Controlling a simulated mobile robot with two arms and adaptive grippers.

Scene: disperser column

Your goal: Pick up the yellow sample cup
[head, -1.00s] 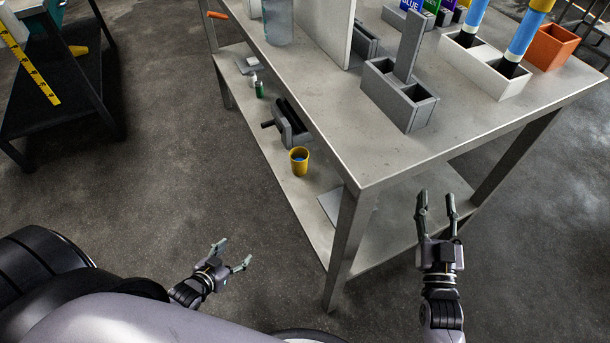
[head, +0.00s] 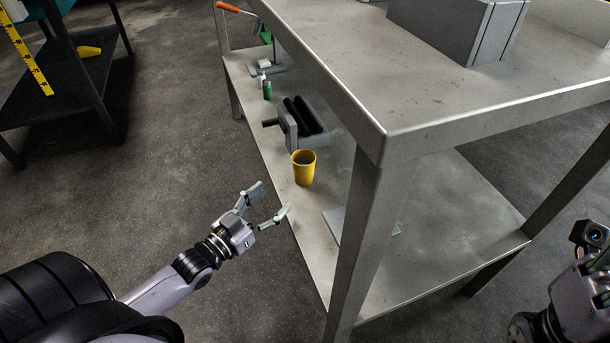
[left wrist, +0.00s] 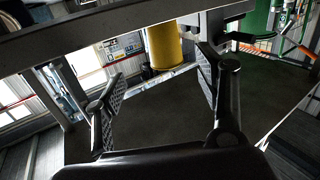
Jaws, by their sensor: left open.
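The yellow sample cup (head: 304,168) stands upright on the lower shelf of the metal table, near its left edge. My left gripper (head: 274,202) is open and empty, off the shelf's left edge, below and left of the cup in the head view and apart from it.
The table leg (head: 357,225) stands right of the cup, with the tabletop (head: 400,85) overhead. A grey roller device (head: 300,125) sits just behind the cup. A small green bottle (head: 267,90) is farther back. A flat grey plate (head: 345,225) lies nearer on the shelf.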

